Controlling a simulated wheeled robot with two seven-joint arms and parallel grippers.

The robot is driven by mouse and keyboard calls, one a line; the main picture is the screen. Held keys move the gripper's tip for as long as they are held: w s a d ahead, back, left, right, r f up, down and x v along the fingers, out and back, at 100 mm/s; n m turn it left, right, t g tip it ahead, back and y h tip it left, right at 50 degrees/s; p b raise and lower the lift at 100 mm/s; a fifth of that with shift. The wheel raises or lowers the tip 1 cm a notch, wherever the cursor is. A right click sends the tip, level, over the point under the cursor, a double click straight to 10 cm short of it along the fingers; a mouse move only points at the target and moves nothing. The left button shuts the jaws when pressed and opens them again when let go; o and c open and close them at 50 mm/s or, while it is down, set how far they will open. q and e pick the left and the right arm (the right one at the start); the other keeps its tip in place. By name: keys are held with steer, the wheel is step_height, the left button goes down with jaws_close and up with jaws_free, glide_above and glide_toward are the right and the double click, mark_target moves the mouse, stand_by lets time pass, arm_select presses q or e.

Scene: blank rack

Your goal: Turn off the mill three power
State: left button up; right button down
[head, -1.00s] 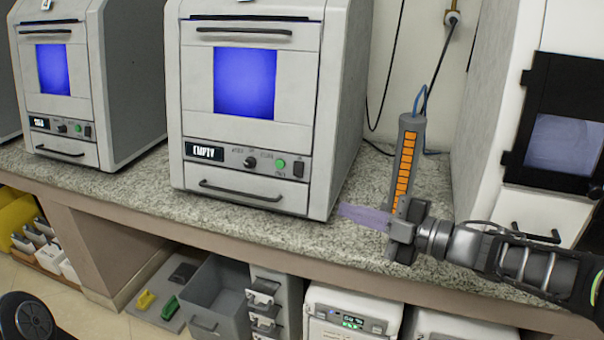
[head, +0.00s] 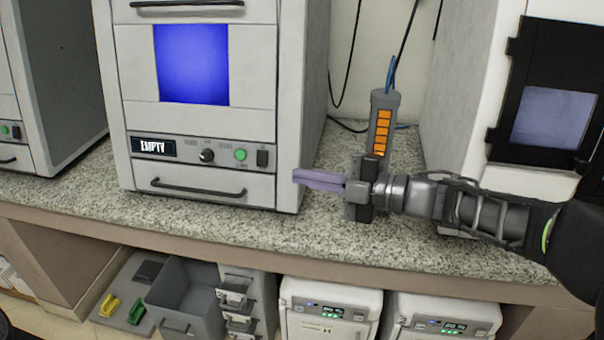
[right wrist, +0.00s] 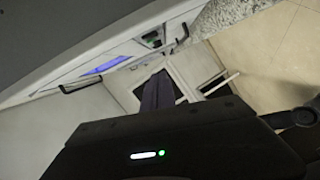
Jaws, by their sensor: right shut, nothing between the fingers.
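A grey bench-top mill (head: 195,110) with a lit blue window stands left of centre in the head view. Its front panel has a display reading EMPTY (head: 153,147), a black knob (head: 206,155), a round green button (head: 240,154) and a dark rocker switch (head: 262,158) at the right end. No mill number is readable. My right gripper (head: 297,177) is shut and empty. Its purple fingers point left, just right of and slightly below the switch in the picture, apart from it. In the right wrist view the fingers (right wrist: 158,92) point away from the camera. My left gripper is out of view.
A grey post with orange bars (head: 380,125) stands on the speckled counter (head: 300,232) behind my right gripper. A second machine (head: 55,80) is at left. A white cabinet with a black-framed window (head: 553,117) is at right. Bins and white boxes sit below the counter.

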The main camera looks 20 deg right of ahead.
mark_target(274, 166)
steer(key=w+a+f+b, duration=0.1)
steer(key=w+a, duration=0.3)
steer(key=w, duration=0.5)
steer(key=shift+f, duration=0.75)
steer(key=shift+w, duration=0.1)
steer(key=b, duration=0.2)
steer(key=f+n+b, duration=0.1)
steer(key=shift+w+d+f+t+b, duration=0.15)
steer(key=shift+w+d+t+b, duration=0.05)
steer(key=shift+t+b, duration=0.15)
steer(key=shift+d+r+n, duration=0.1)
steer(key=shift+r+n, duration=0.2)
steer(key=shift+r, duration=0.1)
